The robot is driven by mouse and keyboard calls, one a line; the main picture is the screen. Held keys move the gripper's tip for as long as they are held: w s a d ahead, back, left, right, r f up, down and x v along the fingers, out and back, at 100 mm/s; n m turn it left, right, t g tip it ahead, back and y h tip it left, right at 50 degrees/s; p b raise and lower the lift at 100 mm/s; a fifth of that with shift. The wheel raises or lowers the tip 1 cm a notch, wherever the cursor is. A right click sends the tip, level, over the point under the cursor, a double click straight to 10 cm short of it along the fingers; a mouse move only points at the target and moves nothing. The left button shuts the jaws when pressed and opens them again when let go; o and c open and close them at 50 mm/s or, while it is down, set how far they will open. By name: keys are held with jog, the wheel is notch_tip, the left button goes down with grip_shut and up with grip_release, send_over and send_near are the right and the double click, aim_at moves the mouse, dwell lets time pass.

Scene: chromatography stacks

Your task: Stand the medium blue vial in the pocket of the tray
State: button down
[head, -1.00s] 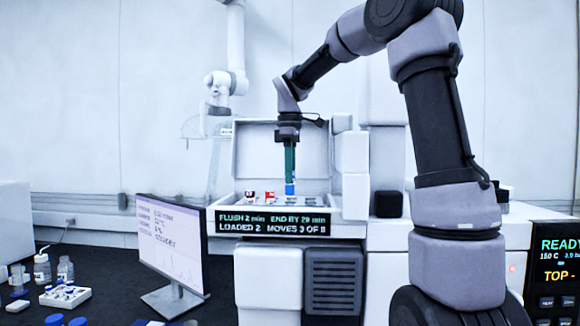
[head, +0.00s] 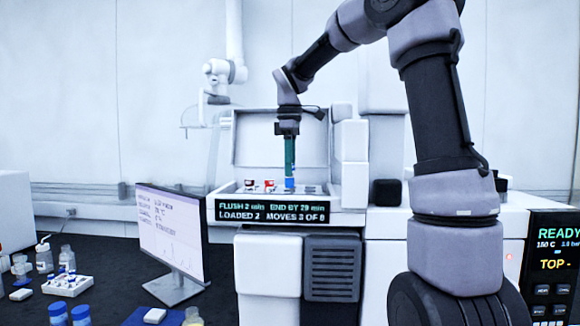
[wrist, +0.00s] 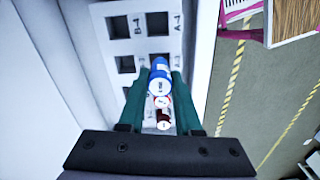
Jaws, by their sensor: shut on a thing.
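The blue vial (wrist: 159,78), with a blue cap, sits between the green fingers of my gripper (wrist: 161,84) in the wrist view. In the head view my gripper (head: 289,172) points straight down and is shut on the vial (head: 289,184), low over the tray. The white tray (wrist: 98,38) has square dark pockets with printed labels such as A-1 and B-1. The vial looks upright. Its lower end is hidden, so I cannot tell whether it is inside a pocket.
The raised lid (head: 265,140) is behind my gripper. A display strip (head: 271,210) fronts the tray. A monitor (head: 170,240) and more vials (head: 68,285) are at left.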

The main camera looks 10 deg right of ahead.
aim_at(290, 179)
jog(key=shift+f, duration=0.15)
jog(key=shift+f, duration=1.2)
jog(key=shift+f, duration=0.1)
jog(key=shift+f, duration=0.5)
jog(key=shift+c, duration=0.6)
grip_release()
